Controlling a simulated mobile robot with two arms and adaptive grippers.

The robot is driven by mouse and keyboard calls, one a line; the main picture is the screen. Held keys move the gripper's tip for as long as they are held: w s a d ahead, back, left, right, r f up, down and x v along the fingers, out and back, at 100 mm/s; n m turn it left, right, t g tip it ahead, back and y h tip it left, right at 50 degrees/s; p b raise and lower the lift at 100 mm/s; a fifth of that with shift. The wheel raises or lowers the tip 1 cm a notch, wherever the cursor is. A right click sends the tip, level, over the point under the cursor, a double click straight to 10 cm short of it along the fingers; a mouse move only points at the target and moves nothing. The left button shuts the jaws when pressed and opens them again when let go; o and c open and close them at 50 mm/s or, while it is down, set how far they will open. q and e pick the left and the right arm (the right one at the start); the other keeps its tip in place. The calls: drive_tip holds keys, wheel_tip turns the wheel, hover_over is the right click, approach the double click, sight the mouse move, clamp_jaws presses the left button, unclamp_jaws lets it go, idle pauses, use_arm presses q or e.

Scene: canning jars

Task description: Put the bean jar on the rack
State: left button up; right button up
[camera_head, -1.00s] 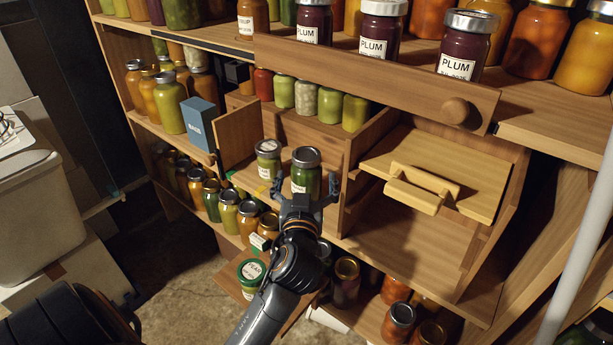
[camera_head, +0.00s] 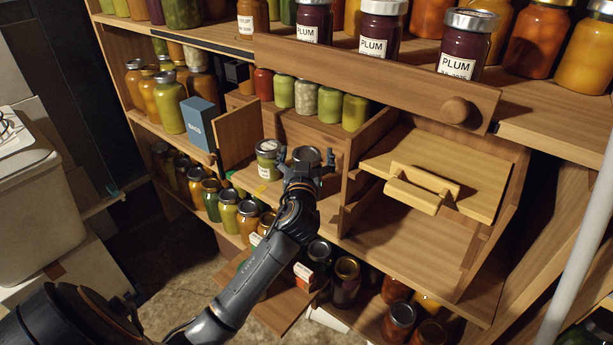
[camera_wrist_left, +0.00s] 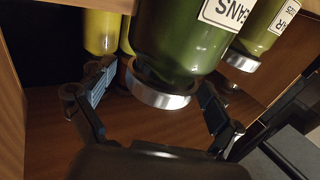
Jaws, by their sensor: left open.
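The bean jar stands on the wooden shelf; in the head view its grey lid (camera_head: 306,154) shows between my gripper's fingers and its body is mostly hidden. In the left wrist view it is a green jar (camera_wrist_left: 178,45) with a silver lid and an upside-down label ending in "ANS". My left gripper (camera_head: 306,160) is open around the jar, one finger on each side. The wrist view shows its spread fingers (camera_wrist_left: 155,95), with a gap at the left finger. I cannot tell which part is the rack. My right gripper is not in view.
A labelled green jar (camera_head: 268,158) stands close left of the bean jar. A blue box (camera_head: 199,123) and a row of jars (camera_head: 320,103) stand farther back. A plank with a knob (camera_head: 375,82) crosses above. A handled wooden panel (camera_head: 470,180) is at right.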

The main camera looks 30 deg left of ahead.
use_arm(q)
drive_tip(key=c, duration=1.6)
drive_tip(key=shift+r, duration=0.1)
clamp_jaws()
drive_tip(key=shift+r, duration=0.15)
